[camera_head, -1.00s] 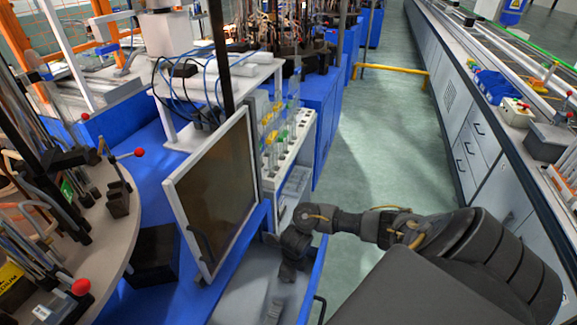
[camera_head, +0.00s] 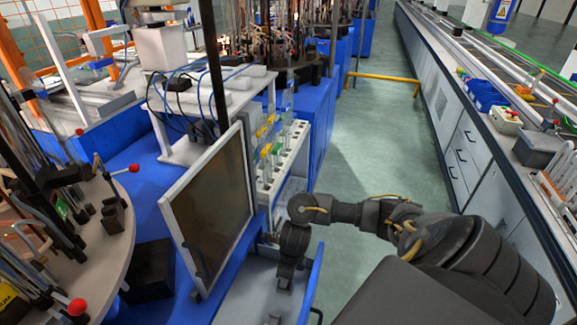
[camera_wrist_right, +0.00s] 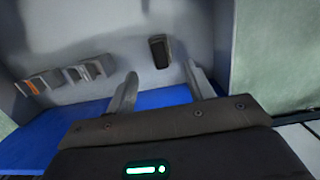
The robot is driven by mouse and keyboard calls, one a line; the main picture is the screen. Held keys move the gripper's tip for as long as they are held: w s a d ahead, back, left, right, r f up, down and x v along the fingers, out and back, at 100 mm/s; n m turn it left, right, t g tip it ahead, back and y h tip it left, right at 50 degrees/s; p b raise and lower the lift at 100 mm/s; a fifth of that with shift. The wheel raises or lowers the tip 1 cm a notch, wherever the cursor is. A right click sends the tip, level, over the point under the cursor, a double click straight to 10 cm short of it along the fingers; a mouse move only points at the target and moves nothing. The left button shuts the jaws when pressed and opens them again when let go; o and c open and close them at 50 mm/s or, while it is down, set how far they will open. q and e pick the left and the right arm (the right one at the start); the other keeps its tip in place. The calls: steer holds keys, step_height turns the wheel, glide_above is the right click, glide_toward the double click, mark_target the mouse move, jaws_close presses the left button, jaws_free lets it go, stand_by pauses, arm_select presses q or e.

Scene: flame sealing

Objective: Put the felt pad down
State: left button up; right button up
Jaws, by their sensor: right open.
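A small dark rounded rectangular piece (camera_wrist_right: 159,50), which looks like the felt pad, lies flat on the grey tray floor (camera_wrist_right: 125,35) in the right wrist view. My right gripper (camera_wrist_right: 161,70) is open, with its two fingers apart and nothing between their tips. The dark piece lies beyond the tips, roughly in line with the gap. In the head view my right gripper (camera_head: 287,272) points down over the grey tray (camera_head: 245,290); its fingers are too small to make out, and I cannot make out the pad there. My left gripper is not in view.
Several small grey blocks (camera_wrist_right: 85,70), one with an orange part, lie left of the fingers. A framed panel (camera_head: 210,205) stands left of my right arm. A white rack with tubes (camera_head: 275,155) stands behind it.

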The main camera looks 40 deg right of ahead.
mark_target(289, 283)
steer(key=shift+s+d+r+p, duration=0.15)
steer(key=shift+r+p, duration=0.3)
steer(key=shift+r, duration=1.6)
